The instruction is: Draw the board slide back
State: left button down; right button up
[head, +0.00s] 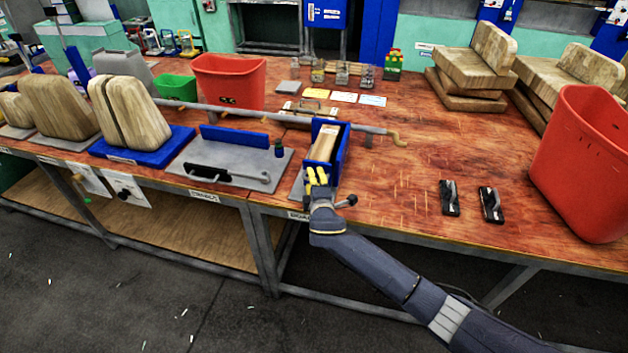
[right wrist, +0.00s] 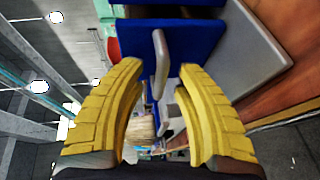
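A blue open-topped box (head: 341,157) with a pale wooden block (head: 324,143) inside stands at the table's front edge in the head view. My right gripper (head: 317,177) is at the box's near end. In the right wrist view my right gripper (right wrist: 162,72) has its yellow fingers spread apart. A slim grey handle (right wrist: 161,58) stands out from a blue panel (right wrist: 140,32) between and just beyond the fingertips; I cannot tell whether they touch it. Which part is the board slide is not clear. My left gripper is not in view.
A grey plate fixture (head: 225,163) with a blue bar and black handle lies left of the box. A long grey rod (head: 220,116) runs behind. Two black clamps (head: 491,204) and a red bin (head: 585,165) are to the right. Table between box and clamps is clear.

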jog(key=shift+o, duration=0.2)
grip_shut()
